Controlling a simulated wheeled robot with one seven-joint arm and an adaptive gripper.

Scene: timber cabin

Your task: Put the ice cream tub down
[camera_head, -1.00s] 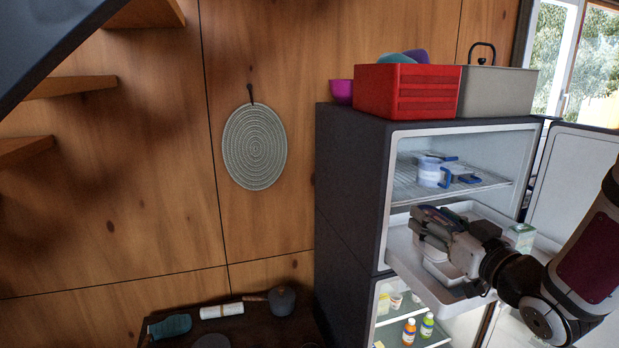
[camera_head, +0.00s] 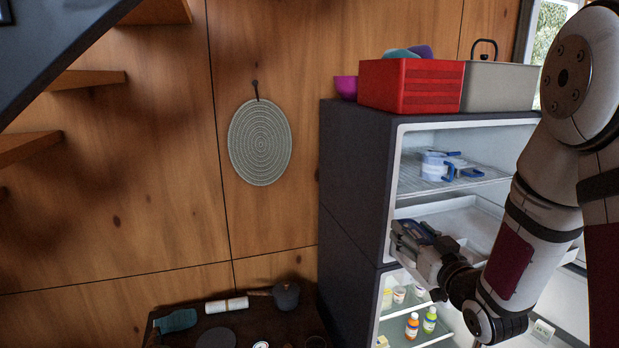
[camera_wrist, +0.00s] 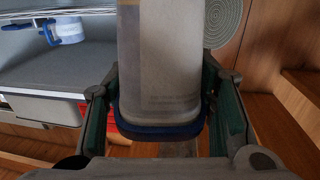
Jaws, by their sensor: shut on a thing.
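The ice cream tub (camera_wrist: 165,65) is pale with a blue rim and fills the upper middle of the wrist view. My gripper (camera_wrist: 160,100) is shut on it, with a finger on each side. In the head view my gripper (camera_head: 418,248) is in front of the fridge, by the front of the pull-out tray. There the tub is mostly hidden by the gripper, and I cannot tell whether it touches anything below.
The open fridge (camera_head: 355,190) has a white tray (camera_head: 460,208) and a wire shelf with blue-and-white containers (camera_head: 436,165). Several small bottles (camera_head: 411,326) stand lower down. A red crate (camera_head: 405,87) is on top. A dark low table (camera_head: 185,335) with items is at bottom left.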

